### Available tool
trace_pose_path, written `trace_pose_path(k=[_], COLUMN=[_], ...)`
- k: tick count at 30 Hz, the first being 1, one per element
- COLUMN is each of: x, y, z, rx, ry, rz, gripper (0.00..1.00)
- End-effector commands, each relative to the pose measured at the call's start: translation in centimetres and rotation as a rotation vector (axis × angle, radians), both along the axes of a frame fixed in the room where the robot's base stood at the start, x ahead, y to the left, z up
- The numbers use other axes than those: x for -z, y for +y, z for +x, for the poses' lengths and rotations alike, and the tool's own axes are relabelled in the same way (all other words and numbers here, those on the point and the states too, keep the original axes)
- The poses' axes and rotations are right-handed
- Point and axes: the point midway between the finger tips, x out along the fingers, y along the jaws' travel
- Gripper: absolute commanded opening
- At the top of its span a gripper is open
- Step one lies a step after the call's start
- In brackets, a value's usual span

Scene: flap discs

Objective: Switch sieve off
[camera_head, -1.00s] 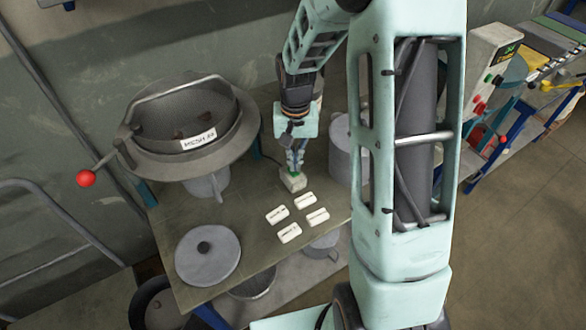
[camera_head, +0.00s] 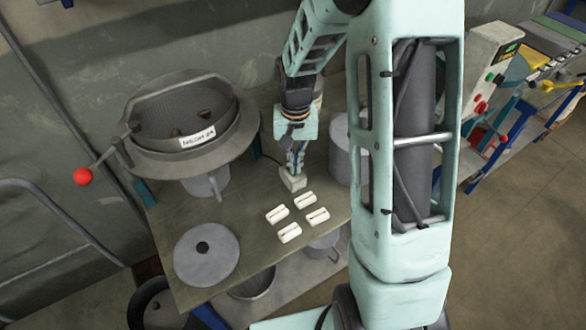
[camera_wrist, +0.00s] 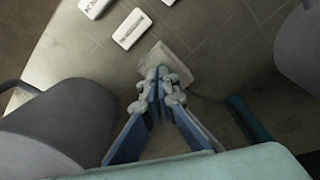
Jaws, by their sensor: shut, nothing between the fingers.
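The sieve (camera_head: 187,115) is a large grey round bowl with a mesh label, at the left of the table in the head view. A small pale switch box (camera_head: 293,183) sits on the table to its right. It also shows in the wrist view (camera_wrist: 178,62), with a cord running off to the right. My gripper (camera_head: 293,173) points down onto the box, with its fingers shut and empty. In the wrist view my fingertips (camera_wrist: 161,80) are together at the box's near edge and cover part of its top.
Several white tags (camera_head: 290,217) lie just in front of the box. A grey round lid (camera_head: 207,254) lies at the front left of the table. A grey pot (camera_head: 346,150) stands right of my gripper. The sieve's red-knobbed handle (camera_head: 83,176) sticks out left.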

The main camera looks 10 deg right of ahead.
Motion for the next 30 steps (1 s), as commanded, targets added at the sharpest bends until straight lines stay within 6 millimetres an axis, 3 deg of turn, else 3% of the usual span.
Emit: trace_pose_path(k=[22,30], x=[1.2,0.1], y=[0.0,0.0], z=[0.0,0.0], rx=[0.0,0.0], ry=[0.0,0.0], rz=[0.0,0.0], gripper=[0.0,0.0])
